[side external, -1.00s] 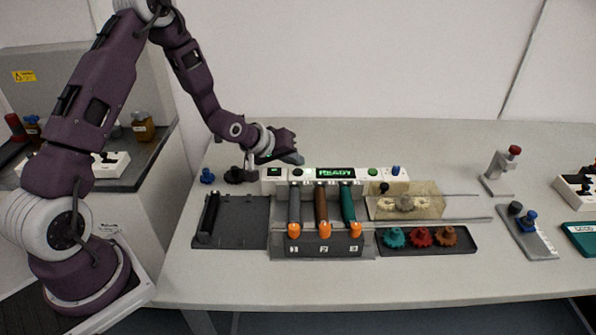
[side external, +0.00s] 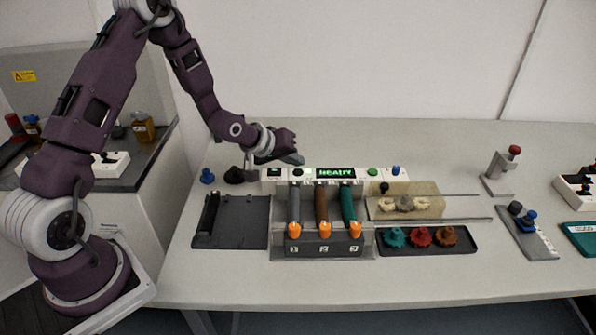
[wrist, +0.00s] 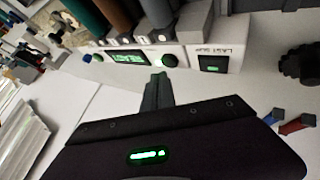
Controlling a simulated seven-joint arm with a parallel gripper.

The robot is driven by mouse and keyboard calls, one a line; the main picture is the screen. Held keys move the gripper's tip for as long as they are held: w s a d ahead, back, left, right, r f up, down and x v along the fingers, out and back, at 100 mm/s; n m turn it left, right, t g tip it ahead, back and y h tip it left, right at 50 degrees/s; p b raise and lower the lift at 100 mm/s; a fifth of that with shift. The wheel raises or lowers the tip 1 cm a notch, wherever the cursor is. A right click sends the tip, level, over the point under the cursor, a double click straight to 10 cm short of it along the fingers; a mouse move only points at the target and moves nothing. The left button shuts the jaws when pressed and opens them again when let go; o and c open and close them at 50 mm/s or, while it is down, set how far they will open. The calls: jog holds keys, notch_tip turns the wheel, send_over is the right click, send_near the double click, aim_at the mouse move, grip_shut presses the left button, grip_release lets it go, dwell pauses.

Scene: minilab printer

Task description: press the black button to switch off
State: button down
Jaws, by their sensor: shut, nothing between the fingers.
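The white control panel (side external: 325,183) stands behind the row of cylinders, with a lit green display (side external: 335,173) that reads READY. The black button (wrist: 169,60) is on the panel beside the display (wrist: 128,57) in the wrist view; it has a greenish sheen. It also shows left of the display in the side view (side external: 297,172). My gripper (wrist: 158,80) is shut and empty. Its fingertips are just short of the black button in the wrist picture; I cannot tell whether they touch. In the side view my gripper (side external: 298,159) is just above and behind the panel.
A small lit indicator (wrist: 212,66) is near the black button. A green button (side external: 372,171) and a blue knob (side external: 395,170) are farther right on the panel. A dark tray (side external: 235,225) lies at left.

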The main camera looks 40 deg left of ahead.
aim_at(295, 173)
jog(key=shift+f, duration=0.4)
jog(key=shift+f, duration=0.45)
dwell(0.6)
jog(key=shift+r, duration=0.85)
jog(key=shift+r, duration=2.5)
jog(key=shift+r, duration=0.1)
